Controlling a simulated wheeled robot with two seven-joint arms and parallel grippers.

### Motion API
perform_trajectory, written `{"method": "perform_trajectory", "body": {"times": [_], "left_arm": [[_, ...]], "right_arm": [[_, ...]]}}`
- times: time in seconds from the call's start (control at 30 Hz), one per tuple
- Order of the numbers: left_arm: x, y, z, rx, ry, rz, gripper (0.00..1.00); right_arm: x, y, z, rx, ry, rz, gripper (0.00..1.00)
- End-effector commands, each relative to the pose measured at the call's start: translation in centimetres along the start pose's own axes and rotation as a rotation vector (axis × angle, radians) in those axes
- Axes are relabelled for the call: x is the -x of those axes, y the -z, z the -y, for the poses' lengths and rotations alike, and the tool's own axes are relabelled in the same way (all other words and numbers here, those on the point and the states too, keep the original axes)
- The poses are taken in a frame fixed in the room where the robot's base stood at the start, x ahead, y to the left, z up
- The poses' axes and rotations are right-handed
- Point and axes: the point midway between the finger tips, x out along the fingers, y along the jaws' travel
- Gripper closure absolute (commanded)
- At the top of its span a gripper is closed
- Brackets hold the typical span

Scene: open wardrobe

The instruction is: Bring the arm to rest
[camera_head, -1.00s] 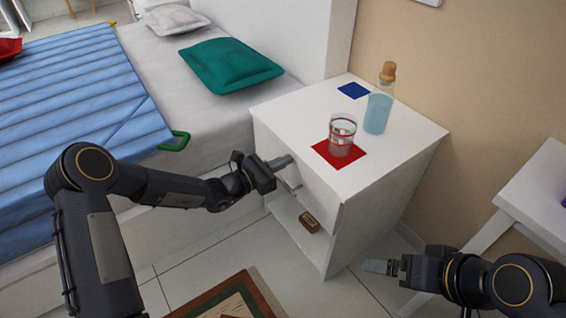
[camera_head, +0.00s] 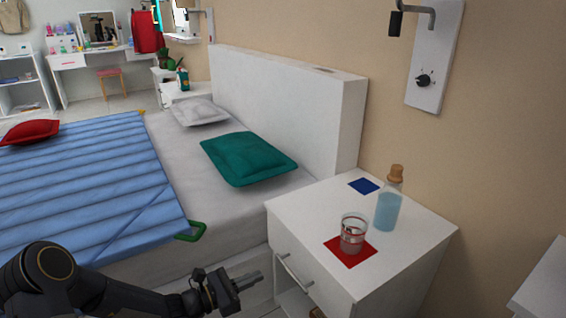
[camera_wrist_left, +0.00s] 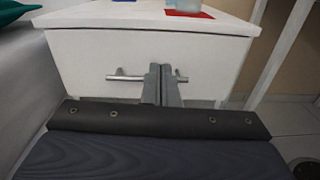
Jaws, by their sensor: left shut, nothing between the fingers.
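My left gripper (camera_head: 250,279) is shut and empty at the bottom of the head view, left of the nightstand's drawer front. In the left wrist view its closed fingers (camera_wrist_left: 161,84) stand before the drawer handle (camera_wrist_left: 125,76), hiding its middle. The drawer (camera_wrist_left: 75,55) looks closed. The handle also shows in the head view (camera_head: 294,270), with a gap between it and my fingertips. My right gripper is out of view.
The white nightstand (camera_head: 290,207) holds a glass (camera_head: 352,234) on a red square (camera_head: 366,258), a corked blue bottle (camera_head: 388,210) and a blue square (camera_head: 364,186). The bed (camera_head: 80,190) with pillows is at left. A white table edge (camera_head: 545,285) is at lower right.

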Motion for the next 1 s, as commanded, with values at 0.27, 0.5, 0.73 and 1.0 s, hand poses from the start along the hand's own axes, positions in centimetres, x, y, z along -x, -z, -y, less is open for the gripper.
{"method": "perform_trajectory", "body": {"times": [0.27, 0.5, 0.73, 1.0], "left_arm": [[3.7, -8.8, 6.6, -0.520, 0.317, -0.124, 1.00], [10.7, -13.1, 13.4, -1.064, 0.606, -0.319, 1.00], [17.8, -13.9, 17.2, -1.498, 0.788, -0.533, 1.00], [22.8, -13.6, 18.5, -1.790, 0.876, -0.721, 1.00]], "right_arm": [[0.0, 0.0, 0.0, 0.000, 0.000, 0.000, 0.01], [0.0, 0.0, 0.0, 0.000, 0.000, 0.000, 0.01], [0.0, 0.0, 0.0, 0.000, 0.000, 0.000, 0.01], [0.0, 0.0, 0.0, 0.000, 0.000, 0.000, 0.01]]}}
